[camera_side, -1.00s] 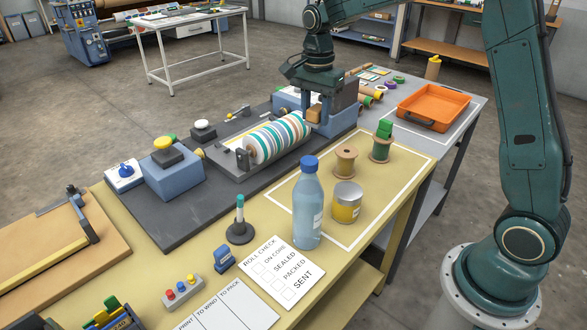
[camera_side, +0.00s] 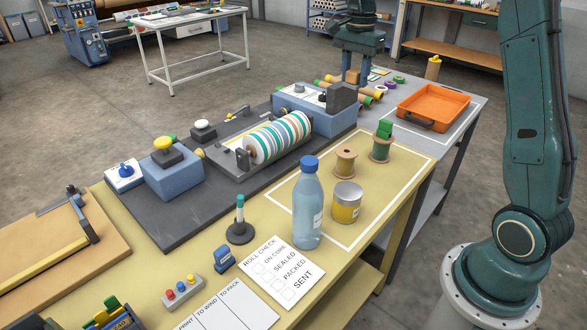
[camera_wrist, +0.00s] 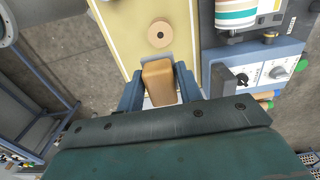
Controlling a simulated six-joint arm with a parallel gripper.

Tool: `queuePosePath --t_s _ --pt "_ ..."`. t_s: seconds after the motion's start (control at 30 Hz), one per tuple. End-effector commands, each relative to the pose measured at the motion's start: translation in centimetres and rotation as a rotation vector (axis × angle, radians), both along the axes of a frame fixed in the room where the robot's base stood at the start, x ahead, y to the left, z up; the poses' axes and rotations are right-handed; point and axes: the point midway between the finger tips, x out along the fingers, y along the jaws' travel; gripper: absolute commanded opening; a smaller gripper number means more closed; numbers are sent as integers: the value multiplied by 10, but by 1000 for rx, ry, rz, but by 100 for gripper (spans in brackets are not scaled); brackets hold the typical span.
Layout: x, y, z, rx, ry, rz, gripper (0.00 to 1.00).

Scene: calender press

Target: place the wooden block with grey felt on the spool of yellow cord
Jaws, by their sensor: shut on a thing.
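My gripper (camera_side: 355,79) is raised beyond the blue machine block in the side view. In the wrist view it (camera_wrist: 158,78) is shut on the wooden block (camera_wrist: 158,84), a tan block with a grey strip at its far end.
Beside it, a spool with green cord (camera_side: 380,152) carries a green block (camera_side: 385,130). A blue-capped bottle (camera_side: 308,205) and yellow tin (camera_side: 346,203) stand nearer the camera. The striped roller (camera_side: 277,137) is left; an orange tray (camera_side: 433,107) is right.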

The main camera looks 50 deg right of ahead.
Motion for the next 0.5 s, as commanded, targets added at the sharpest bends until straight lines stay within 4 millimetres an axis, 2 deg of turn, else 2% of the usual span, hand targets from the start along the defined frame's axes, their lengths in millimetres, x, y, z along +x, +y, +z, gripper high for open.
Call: queuePosePath --t_s 0.17,0.5 --pt "-1 1 -25 2 4 0 13" --pt "-1 1 -89 2 5 0 13"
